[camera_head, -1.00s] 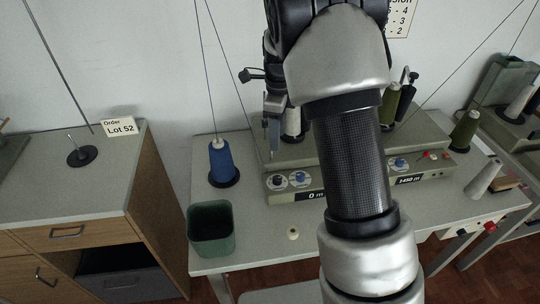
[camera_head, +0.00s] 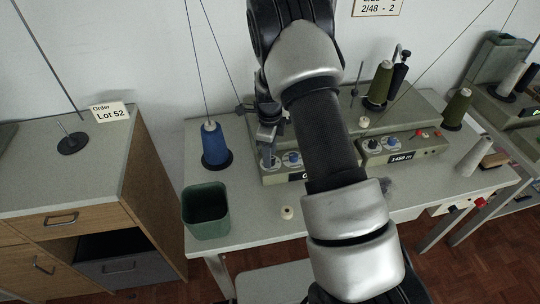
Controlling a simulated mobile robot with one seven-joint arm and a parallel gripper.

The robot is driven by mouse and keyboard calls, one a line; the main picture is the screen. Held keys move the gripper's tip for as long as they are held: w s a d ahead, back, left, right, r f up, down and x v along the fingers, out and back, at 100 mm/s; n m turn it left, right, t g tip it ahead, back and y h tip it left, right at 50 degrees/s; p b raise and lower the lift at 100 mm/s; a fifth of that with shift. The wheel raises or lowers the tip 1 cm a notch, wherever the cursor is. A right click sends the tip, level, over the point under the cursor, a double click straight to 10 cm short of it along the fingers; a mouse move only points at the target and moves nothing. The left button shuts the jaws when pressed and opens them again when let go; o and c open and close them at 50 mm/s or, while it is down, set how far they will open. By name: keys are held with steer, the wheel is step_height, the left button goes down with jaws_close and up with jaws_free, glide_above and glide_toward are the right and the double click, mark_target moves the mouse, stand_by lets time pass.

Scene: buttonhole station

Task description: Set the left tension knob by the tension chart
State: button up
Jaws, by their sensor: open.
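The machine's left control panel (camera_head: 272,179) carries a left tension knob (camera_head: 270,163), dark on a pale round dial, and a blue knob (camera_head: 291,158) beside it. My gripper (camera_head: 268,147) points down, open, with its fingertips just above or in front of the left knob; I cannot tell whether they touch it. The fingers partly cover that dial, so its setting is unreadable. The tension chart (camera_head: 378,8) hangs on the wall at the top edge, cut off; its last line reads "2/48 - 2". An order card (camera_head: 109,112) reads "Lot 52".
A blue yarn cone (camera_head: 215,146) and a green bin (camera_head: 206,211) stand left of the machine. Olive cones (camera_head: 379,82) stand behind and to the right. A small pale spool (camera_head: 287,213) lies in front. My arm covers the panel's middle.

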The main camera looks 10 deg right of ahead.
steer(key=shift+f, duration=0.65)
steer(key=c, duration=1)
steer(key=shift+c, duration=0.2)
